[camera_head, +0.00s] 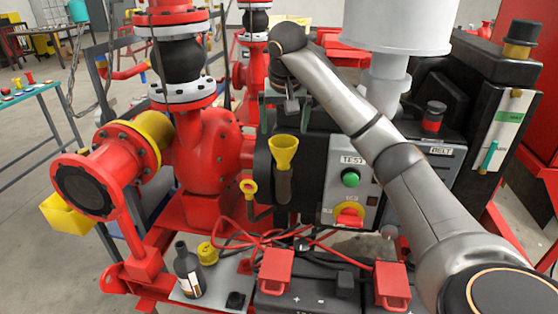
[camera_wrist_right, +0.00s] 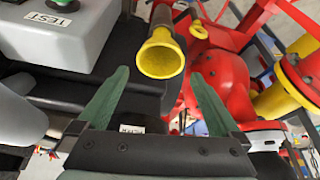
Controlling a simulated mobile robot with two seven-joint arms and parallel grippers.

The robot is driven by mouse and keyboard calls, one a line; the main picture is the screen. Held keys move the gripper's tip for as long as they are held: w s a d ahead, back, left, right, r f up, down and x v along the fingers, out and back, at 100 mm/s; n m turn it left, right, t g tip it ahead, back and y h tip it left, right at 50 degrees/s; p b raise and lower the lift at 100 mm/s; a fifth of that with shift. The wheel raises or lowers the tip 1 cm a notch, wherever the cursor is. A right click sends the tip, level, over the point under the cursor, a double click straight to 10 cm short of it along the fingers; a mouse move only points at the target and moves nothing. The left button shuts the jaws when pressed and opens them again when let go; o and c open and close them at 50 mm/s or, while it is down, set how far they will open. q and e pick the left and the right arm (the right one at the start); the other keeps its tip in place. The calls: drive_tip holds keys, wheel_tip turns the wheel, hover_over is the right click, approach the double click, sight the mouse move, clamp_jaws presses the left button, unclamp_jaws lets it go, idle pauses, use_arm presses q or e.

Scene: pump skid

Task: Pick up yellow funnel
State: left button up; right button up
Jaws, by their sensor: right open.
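The yellow funnel (camera_head: 284,152) stands upright with its wide mouth up, against the front of the black machine housing left of the grey control box. Its lower part meets a dark holder or tube. In the right wrist view the funnel (camera_wrist_right: 160,55) shows its round yellow mouth near the top middle. My right gripper (camera_head: 285,115) is just above and behind the funnel in the head picture, fingers pointing down. Its green fingers (camera_wrist_right: 160,73) are spread, with the funnel mouth lined up between and beyond the tips. Nothing is held. My left gripper is out of view.
The red pump body (camera_head: 208,165) and flanged pipes stand close on the left. The control box (camera_head: 350,185) with green and red knobs is right of the funnel. Below are red cables, a battery (camera_head: 320,290) and a dark bottle (camera_head: 188,268).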

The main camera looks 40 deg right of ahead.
sight(285, 142)
drive_tip(key=x, duration=0.5)
drive_tip(key=shift+d+f, duration=0.1)
drive_tip(key=shift+f, duration=0.05)
drive_tip(key=shift+p+x, duration=0.3)
drive_tip(key=shift+x, duration=2.4)
drive_tip(key=c, duration=1.3)
